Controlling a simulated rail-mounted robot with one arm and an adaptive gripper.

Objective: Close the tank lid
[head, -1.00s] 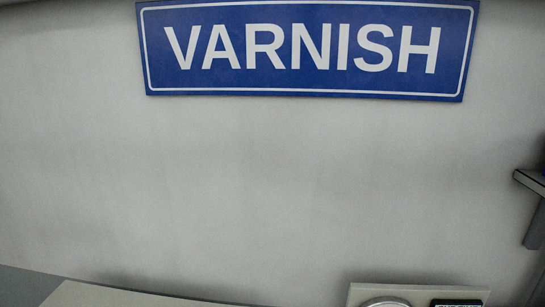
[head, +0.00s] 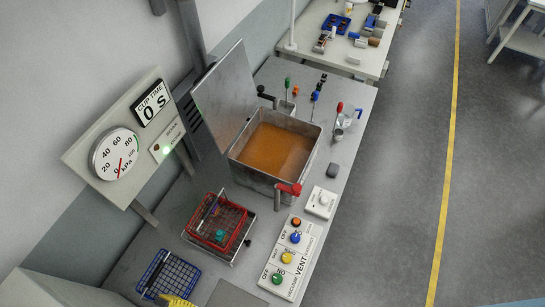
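The metal tank (head: 241,161) stands on the grey bench, filled with orange-brown liquid (head: 275,150). Its grey lid (head: 222,97) stands raised, tilted up along the tank's left side toward the wall, so the tank is open. A red-handled valve or clamp (head: 290,188) sits at the tank's near corner. Another dark handle (head: 266,96) shows near the lid's far edge. My gripper is not in view.
A red wire basket (head: 222,222) on a stand and a blue basket (head: 168,277) lie nearer. A gauge panel (head: 122,137) is on the wall.

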